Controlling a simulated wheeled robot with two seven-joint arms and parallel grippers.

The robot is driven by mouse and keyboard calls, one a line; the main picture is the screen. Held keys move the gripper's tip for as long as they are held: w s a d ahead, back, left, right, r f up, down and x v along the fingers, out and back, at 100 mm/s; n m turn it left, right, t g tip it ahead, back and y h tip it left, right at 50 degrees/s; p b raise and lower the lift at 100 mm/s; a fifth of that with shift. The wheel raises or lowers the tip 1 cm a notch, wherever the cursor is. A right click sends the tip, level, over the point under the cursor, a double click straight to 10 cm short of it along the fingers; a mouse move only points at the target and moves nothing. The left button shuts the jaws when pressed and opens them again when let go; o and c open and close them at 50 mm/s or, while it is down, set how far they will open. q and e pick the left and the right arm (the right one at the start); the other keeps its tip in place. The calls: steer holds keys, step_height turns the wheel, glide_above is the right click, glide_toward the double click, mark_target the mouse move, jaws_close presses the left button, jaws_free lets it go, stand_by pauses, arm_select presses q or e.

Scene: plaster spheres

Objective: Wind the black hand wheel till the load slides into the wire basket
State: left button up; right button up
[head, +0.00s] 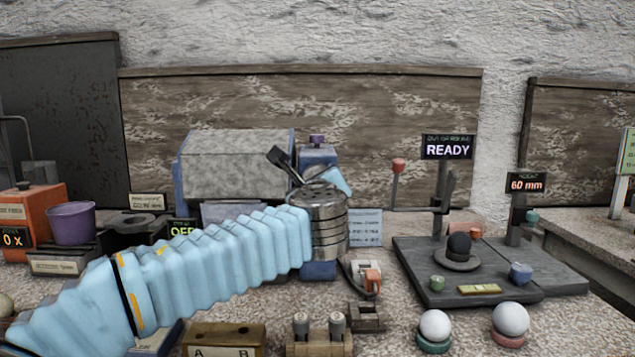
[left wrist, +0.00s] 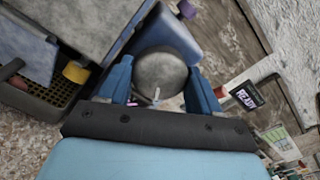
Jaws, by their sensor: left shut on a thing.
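My left gripper (head: 312,178) reaches in from the left, in front of a blue housing (head: 318,155) with a purple knob. In the left wrist view, my left gripper (left wrist: 160,78) has its two blue fingers on either side of a round grey thing (left wrist: 160,70) and is shut on it. I cannot tell whether this is part of the hand wheel; no black wheel shows clearly. A dark grated tray (left wrist: 38,98) lies at the left of the wrist view; I cannot tell whether it is the wire basket. The load is not identifiable. My right gripper is not in view.
A large grey-faced box (head: 235,165) stands left of the housing. White spheres (head: 435,324) stand at the front right. A purple cup (head: 71,222) is at far left.

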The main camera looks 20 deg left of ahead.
arm_select(q)
steer(key=shift+d+f, duration=0.1)
steer(key=shift+f, duration=0.1)
steer(key=o, duration=0.8)
steer(key=shift+r, duration=0.1)
steer(key=shift+s, duration=0.1)
steer(key=b+v, duration=0.2)
steer(key=v, duration=1.1)
steer(key=shift+s, duration=0.3)
